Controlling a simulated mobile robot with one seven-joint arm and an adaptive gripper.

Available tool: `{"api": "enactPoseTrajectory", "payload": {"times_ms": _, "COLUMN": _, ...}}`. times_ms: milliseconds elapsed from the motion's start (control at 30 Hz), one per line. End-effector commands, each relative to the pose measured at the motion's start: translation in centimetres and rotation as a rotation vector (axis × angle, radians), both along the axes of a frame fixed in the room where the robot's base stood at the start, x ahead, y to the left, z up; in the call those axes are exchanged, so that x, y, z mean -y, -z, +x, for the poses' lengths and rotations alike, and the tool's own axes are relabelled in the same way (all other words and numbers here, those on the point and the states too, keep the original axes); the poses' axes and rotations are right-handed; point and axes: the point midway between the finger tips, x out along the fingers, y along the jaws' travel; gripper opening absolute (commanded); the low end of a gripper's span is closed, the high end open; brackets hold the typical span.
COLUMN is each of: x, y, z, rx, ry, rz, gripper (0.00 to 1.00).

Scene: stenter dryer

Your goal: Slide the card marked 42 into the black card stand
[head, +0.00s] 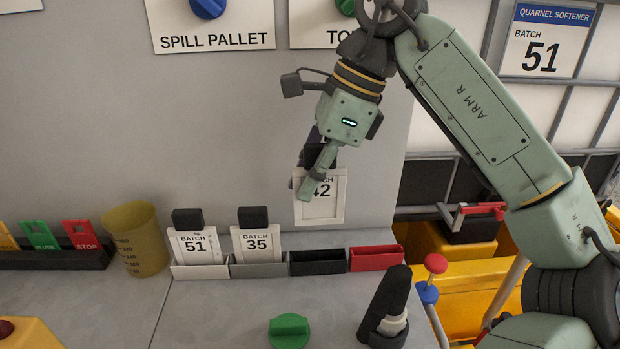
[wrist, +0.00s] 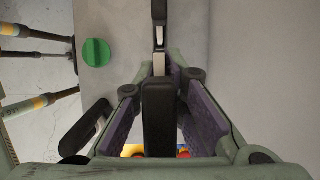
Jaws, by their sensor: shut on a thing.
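The card marked 42 (head: 325,207) is a white card with a black grip block on top. It hangs upright in the air in front of the grey wall. My gripper (head: 318,172) is shut on its black block, and the fingers hide part of the card's upper print. In the wrist view the black block (wrist: 158,120) is between the purple pads of my gripper (wrist: 160,115). The black card stand (head: 317,263) stands on the grey bench with no card in it, below the held card and apart from it.
A white stand holds card 51 (head: 195,246), and a grey stand holds card 35 (head: 256,244), both left of the black stand. An empty red stand (head: 376,259) is to its right. A green knob (head: 289,330) and a dark handle (head: 386,305) are nearer the front.

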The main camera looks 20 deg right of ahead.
Motion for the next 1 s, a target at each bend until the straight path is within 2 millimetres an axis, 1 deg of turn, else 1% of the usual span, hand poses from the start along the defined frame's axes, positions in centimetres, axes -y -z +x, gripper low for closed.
{"api": "enactPoseTrajectory", "payload": {"times_ms": 267, "x": 0.0, "y": 1.5, "z": 0.0, "rx": -0.002, "ry": 0.006, "rz": 0.001, "gripper": 0.0}}
{"api": "enactPoseTrajectory", "payload": {"times_ms": 600, "x": 0.0, "y": 4.7, "z": 0.0, "rx": -0.002, "ry": 0.006, "rz": 0.001, "gripper": 0.0}}
{"api": "enactPoseTrajectory", "payload": {"times_ms": 700, "x": 0.0, "y": 5.4, "z": 0.0, "rx": -0.002, "ry": 0.005, "rz": 0.001, "gripper": 0.0}}
{"api": "enactPoseTrajectory", "payload": {"times_ms": 833, "x": 0.0, "y": 5.8, "z": 0.0, "rx": -0.002, "ry": 0.006, "rz": 0.001, "gripper": 0.0}}
{"api": "enactPoseTrajectory", "payload": {"times_ms": 1000, "x": 0.0, "y": 5.8, "z": 0.0, "rx": -0.002, "ry": 0.006, "rz": 0.001, "gripper": 0.0}}
